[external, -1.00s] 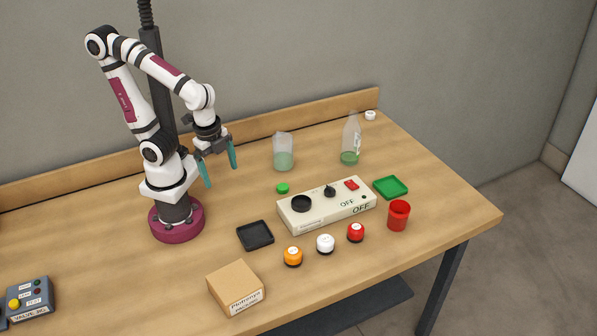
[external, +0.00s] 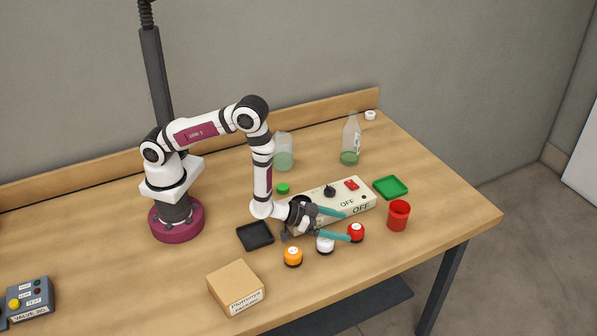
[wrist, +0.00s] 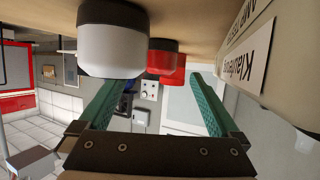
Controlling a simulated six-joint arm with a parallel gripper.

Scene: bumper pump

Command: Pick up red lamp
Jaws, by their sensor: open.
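The red lamp (external: 356,231) is a small red cap on a dark base, standing on the table in front of the white control box. In the wrist view, which is upside down, the red lamp (wrist: 161,60) shows ahead between the two finger lines. My gripper (external: 347,226) is open and low, with its teal fingers pointing right toward the red lamp. The lower fingertip is close to the lamp; I cannot tell if it touches. The gripper also shows in the wrist view (wrist: 165,80) with nothing held.
The white lamp (external: 325,246) is close beside the lower finger, and the orange lamp (external: 293,257) is left of it. The control box (external: 365,198) lies behind and partly under the upper finger. A red cup (external: 398,217) stands right of the red lamp. A black tray (external: 255,236) lies left.

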